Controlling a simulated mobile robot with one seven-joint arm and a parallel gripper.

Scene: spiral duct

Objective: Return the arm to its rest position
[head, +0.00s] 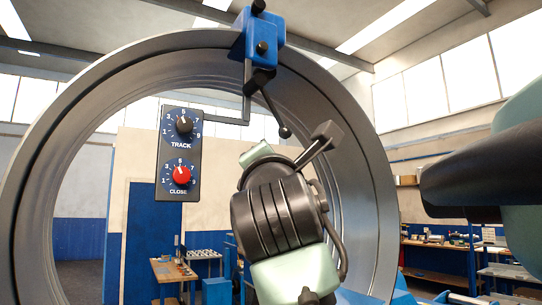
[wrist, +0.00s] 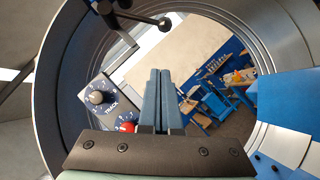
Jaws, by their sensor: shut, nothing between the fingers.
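My gripper (wrist: 166,72) shows in the wrist view with its two blue-grey fingers pressed together and nothing between them. It points toward the opening of the large metal ring (wrist: 52,75). In the head view my dark wrist and pale green arm links stand in front of the ring (head: 25,200), right of centre; the fingers cannot be made out there. The control panel (head: 179,153) hangs left of my wrist, with a black TRACK knob (head: 184,125) and a red CLOSE knob (head: 181,175). In the wrist view the fingers partly overlap the panel's surroundings, and the red knob (wrist: 127,127) is partly hidden.
A blue clamp block (head: 262,35) sits on the ring's top. A black lever with a ball end (head: 285,131) hangs from it close to my wrist. Workbenches (head: 172,272) stand behind the ring. A dark part of my own body fills the right edge.

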